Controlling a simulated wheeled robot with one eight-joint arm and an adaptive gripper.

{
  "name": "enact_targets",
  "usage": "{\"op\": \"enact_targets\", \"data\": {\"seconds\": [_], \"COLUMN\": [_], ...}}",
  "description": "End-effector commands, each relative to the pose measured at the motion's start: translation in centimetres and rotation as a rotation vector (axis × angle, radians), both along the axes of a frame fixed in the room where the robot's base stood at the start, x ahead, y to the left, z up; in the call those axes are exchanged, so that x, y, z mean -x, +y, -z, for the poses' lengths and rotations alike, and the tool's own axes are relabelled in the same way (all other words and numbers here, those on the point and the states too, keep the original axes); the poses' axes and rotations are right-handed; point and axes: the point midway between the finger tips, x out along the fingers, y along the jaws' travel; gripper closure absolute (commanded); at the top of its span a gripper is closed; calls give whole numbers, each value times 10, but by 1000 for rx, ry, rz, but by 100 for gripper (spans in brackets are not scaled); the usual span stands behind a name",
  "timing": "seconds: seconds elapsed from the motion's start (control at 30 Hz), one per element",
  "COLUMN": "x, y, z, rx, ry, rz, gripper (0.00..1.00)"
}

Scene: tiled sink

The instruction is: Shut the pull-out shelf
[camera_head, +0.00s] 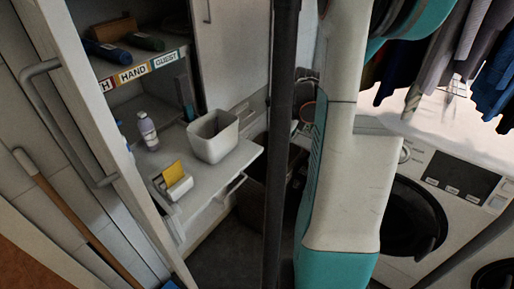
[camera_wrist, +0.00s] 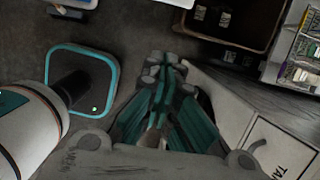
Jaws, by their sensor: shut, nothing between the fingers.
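The pull-out shelf (camera_head: 226,172) is a pale board in the lower part of the open cabinet in the head view. It sticks out from the cabinet front. A white bin (camera_head: 213,138), a bottle (camera_head: 148,131) and a small white holder with a yellow piece (camera_head: 175,182) are on or beside it. My gripper (camera_wrist: 164,64) shows in the wrist view with its dark teal fingers together and empty, above the dark floor. It is not visible in the head view, where my arm shows right of the shelf. I cannot make out the shelf for certain in the wrist view.
The cabinet's open door with its long handle (camera_head: 64,122) stands left of the shelf. A washing machine (camera_head: 440,190) stands at the right under hanging clothes (camera_head: 450,45). In the wrist view, an open box (camera_wrist: 232,22) lies ahead and a grey labelled cabinet (camera_wrist: 246,118) is at right.

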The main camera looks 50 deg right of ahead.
Motion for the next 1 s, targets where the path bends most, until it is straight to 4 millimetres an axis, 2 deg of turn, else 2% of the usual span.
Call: {"op": "enact_targets", "data": {"seconds": [0.17,0.67,0.8,1.0], "x": [-3,-25,-48,-62], "y": [0,2,5,5], "z": [13,104,99,97], "rx": [0,0,0,0], "ry": [0,0,0,1], "rz": [0,0,-3,-1], "gripper": [100,100,100,100]}}
